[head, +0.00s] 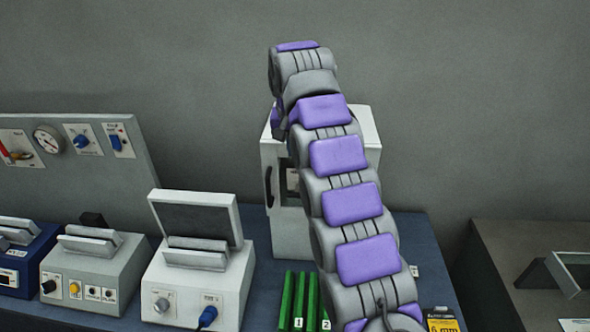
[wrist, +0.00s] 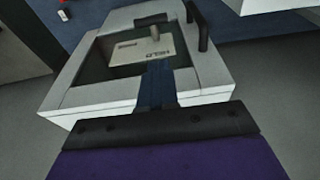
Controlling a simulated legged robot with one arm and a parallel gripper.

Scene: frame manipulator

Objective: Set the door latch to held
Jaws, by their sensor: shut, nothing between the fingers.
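A white box-shaped cabinet (head: 362,122) stands on the blue bench, partly hidden behind my arm in the head view. The wrist view shows the cabinet (wrist: 90,100) from close up, with a recessed dark panel. In the recess is a pale plate (wrist: 135,52) reading "HELD" upside down, with a second small label too small to read. A small grey peg (wrist: 155,33) stands out by the plate; its setting is unclear. A black handle (wrist: 197,27) sits beside the recess. My gripper (wrist: 157,70) is shut and empty, its blue fingertips over the plate's edge; contact cannot be told.
Left of the cabinet stand a white device with a tilted screen (head: 196,222), a grey device (head: 92,270) and an upright panel (head: 60,165) with a gauge. Green numbered bars (head: 300,300) lie in front. A separate dark table (head: 500,265) stands at right.

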